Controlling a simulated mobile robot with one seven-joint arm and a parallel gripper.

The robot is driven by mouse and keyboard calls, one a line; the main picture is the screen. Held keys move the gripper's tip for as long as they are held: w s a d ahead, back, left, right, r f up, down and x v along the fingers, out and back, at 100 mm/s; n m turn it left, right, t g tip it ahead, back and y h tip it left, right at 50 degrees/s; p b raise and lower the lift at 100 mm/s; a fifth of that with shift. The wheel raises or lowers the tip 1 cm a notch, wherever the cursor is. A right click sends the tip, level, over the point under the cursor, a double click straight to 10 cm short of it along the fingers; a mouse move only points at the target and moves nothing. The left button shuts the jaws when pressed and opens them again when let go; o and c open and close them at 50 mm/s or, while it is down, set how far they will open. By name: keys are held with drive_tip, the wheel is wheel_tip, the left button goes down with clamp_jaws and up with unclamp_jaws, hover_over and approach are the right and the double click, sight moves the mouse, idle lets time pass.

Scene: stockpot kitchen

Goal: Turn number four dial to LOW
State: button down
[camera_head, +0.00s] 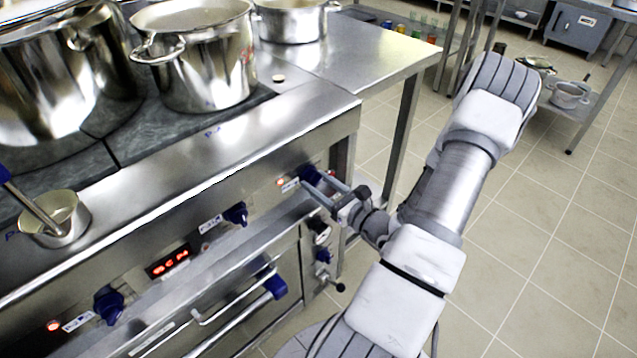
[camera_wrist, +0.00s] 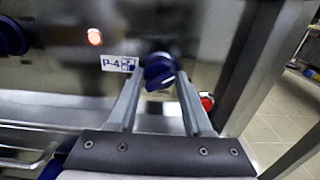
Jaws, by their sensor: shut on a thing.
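The number four dial is a dark blue knob (camera_head: 309,173) at the right end of the stove's front panel. In the wrist view the dial (camera_wrist: 158,71) sits right of a label reading P-4 (camera_wrist: 119,64). A pale pointer line on it looks slanted, and I cannot read which setting it marks. My gripper (camera_head: 316,182) reaches the dial from the front right. In the wrist view my gripper (camera_wrist: 159,78) has one finger on each side of the dial and is shut on it. A lit red-orange lamp (camera_wrist: 95,37) glows up and left of the label.
Other blue dials (camera_head: 236,213) sit farther left on the panel, with a red display (camera_head: 168,261) between them. An oven handle (camera_head: 240,312) juts out below. Large pots (camera_head: 205,70) and a small saucepan (camera_head: 60,220) stand on top. Tiled floor (camera_head: 540,250) is open at right.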

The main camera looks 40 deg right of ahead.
drive_tip(key=shift+r+m+p, duration=0.1)
drive_tip(key=shift+m+p, duration=0.2)
drive_tip(key=shift+p, duration=0.2)
drive_tip(key=shift+r+m+p, duration=0.1)
drive_tip(key=shift+m+p, duration=0.4)
drive_tip(key=shift+p, duration=0.25)
drive_tip(key=m+p, duration=0.3)
drive_tip(key=shift+m+p, duration=0.3)
drive_tip(key=m+p, duration=0.4)
drive_tip(key=m, duration=0.1)
drive_tip(key=shift+a, duration=0.1)
drive_tip(key=shift+f+m, duration=0.2)
drive_tip(key=shift+m, duration=0.2)
drive_tip(key=shift+c, duration=1.6)
unclamp_jaws()
drive_tip(key=shift+s, duration=0.1)
